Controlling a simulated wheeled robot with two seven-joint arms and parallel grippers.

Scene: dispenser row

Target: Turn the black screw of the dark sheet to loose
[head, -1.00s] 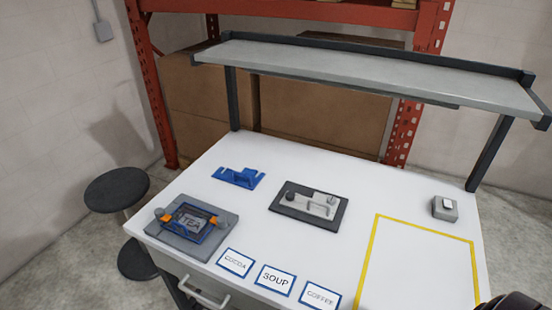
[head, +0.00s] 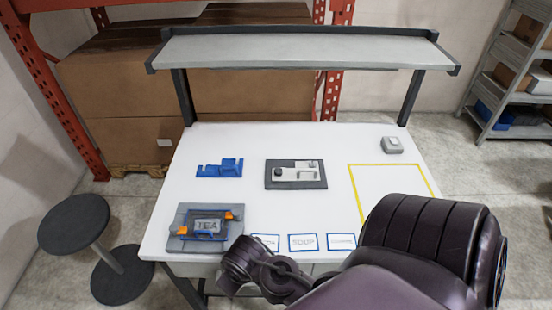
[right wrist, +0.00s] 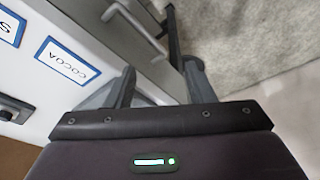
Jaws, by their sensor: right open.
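The dark sheet (head: 290,185) lies flat near the middle of the white table in the head view. A light grey bracket sits on it. The black screw (head: 278,171) is a small round knob at the sheet's left part; its turn cannot be read at this size. My right arm reaches in from the lower right, in front of the table's front edge, well short of the sheet. In the right wrist view my right gripper (right wrist: 160,88) is open and empty, its fingers apart over the table edge and drawer front. My left gripper is not in view.
A grey plate with a blue-framed TEA label and orange clips (head: 190,237) lies front left. A blue bracket (head: 220,168) lies behind it. Label cards (head: 303,243) line the front edge. A grey box (head: 392,145) stands near the yellow outline (head: 352,192). A raised shelf (head: 300,52) spans the back.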

